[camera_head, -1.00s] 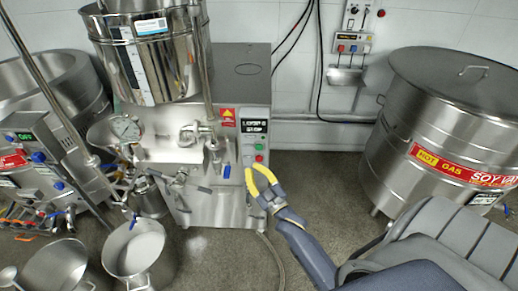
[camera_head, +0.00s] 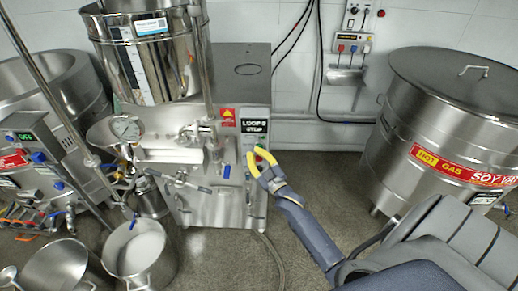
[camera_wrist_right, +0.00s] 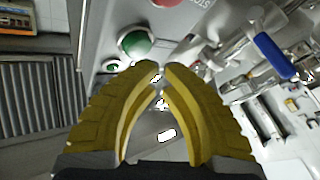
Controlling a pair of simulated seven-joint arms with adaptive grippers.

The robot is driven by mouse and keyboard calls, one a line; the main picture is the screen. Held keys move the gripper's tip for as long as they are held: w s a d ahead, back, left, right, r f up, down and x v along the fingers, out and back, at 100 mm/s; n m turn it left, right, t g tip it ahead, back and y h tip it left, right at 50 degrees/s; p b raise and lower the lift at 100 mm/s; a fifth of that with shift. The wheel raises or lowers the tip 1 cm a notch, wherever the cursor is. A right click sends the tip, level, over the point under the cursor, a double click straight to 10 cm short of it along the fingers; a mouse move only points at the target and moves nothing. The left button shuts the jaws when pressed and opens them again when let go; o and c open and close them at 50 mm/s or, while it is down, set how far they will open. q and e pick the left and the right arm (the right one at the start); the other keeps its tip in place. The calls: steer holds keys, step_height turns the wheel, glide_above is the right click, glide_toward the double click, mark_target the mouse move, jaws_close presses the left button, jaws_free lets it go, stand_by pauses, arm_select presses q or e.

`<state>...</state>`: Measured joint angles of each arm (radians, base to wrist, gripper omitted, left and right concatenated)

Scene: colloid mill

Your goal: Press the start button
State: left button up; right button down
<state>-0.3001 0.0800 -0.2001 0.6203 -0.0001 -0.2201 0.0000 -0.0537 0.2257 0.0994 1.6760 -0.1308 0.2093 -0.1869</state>
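The green start button (camera_wrist_right: 137,43) sits on the mill's grey control panel in the right wrist view, just beyond and slightly left of my fingertips. A red button (camera_wrist_right: 166,2) is cut off at the top edge. My right gripper (camera_wrist_right: 161,67) has yellow fingers with tips nearly together and nothing between them. In the head view, my right gripper (camera_head: 254,153) is in front of the panel, below the display (camera_head: 255,127), and largely covers the buttons. I cannot tell whether it touches the panel. My left gripper is not in view.
The mill's steel hopper (camera_head: 153,55) rises above its body. A blue-handled valve (camera_wrist_right: 275,56) juts out beside the panel. A large steel vat (camera_head: 445,125) stands right. Steel pots (camera_head: 140,252) stand on the floor at left. Open floor lies between the mill and vat.

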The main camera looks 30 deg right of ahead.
steer(key=shift+w+d, duration=0.15)
steer(key=shift+w, duration=0.05)
stand_by(1.5)
steer(key=shift+w+d, duration=0.1)
steer(key=shift+w, duration=0.1)
steer(key=shift+w+d, duration=0.3)
steer(key=shift+w, duration=0.1)
stand_by(1.0)
steer(key=shift+s+a, duration=0.15)
steer(key=shift+s, duration=0.05)
stand_by(0.3)
steer(key=shift+s+a, duration=0.4)
steer(key=shift+s, duration=0.15)
steer(key=shift+s+a, duration=0.75)
steer(key=shift+s, duration=0.3)
steer(key=shift+s+a, duration=0.7)
steer(key=shift+s, duration=0.3)
steer(key=shift+f, duration=0.1)
